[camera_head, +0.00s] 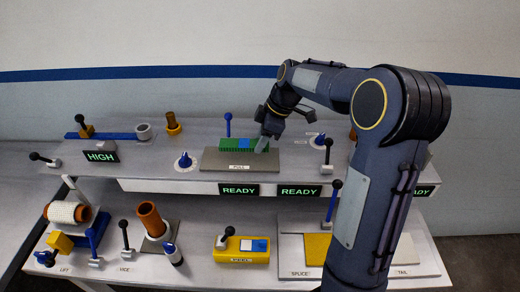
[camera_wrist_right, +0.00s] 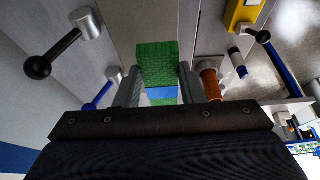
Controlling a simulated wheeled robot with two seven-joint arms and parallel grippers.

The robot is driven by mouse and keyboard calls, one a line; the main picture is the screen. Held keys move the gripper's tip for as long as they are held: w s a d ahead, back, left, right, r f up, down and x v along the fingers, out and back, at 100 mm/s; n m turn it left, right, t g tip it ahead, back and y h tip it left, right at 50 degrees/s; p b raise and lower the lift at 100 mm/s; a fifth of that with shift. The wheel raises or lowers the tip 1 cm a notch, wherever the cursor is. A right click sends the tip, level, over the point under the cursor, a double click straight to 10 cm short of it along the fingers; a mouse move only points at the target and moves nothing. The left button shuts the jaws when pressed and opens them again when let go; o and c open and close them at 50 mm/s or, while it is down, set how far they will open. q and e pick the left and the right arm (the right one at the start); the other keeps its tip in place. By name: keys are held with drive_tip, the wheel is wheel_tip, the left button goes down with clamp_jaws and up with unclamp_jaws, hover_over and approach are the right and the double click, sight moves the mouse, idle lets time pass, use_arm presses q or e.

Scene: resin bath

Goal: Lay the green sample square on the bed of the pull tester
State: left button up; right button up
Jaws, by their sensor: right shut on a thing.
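The green sample square (camera_head: 229,146) is at the back part of the grey bed (camera_head: 212,163) labelled PULL on the upper shelf. A blue patch (camera_head: 244,143) shows on it. My right gripper (camera_head: 262,143) reaches in from the right and is shut on the green square. In the right wrist view, the green square (camera_wrist_right: 157,62) and blue patch (camera_wrist_right: 161,93) sit between the two fingers. Whether the square touches the bed is hard to tell. My left gripper is not in view.
A blue knob (camera_head: 185,161) stands left of the bed, a blue-topped lever (camera_head: 228,124) behind it and a black-knobbed lever (camera_head: 327,155) to its right. The yellow PEEL block (camera_head: 230,254) is on the lower shelf. READY signs (camera_head: 239,190) line the upper shelf's front.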

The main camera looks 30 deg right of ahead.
sight(256, 157)
drive_tip(key=w+f, duration=0.1)
drive_tip(key=w+d+f, duration=0.1)
drive_tip(key=shift+f, duration=0.4)
drive_tip(key=f+b, duration=0.2)
drive_tip(key=f, duration=0.1)
drive_tip(key=shift+w+d+f+b, duration=0.1)
drive_tip(key=shift+w+f+b, duration=0.1)
drive_tip(key=shift+f+b, duration=0.15)
drive_tip(key=shift+r, duration=0.2)
drive_tip(key=shift+f, duration=0.15)
drive_tip(key=o, duration=0.5)
drive_tip(key=shift+f, duration=0.1)
drive_tip(key=o, duration=0.5)
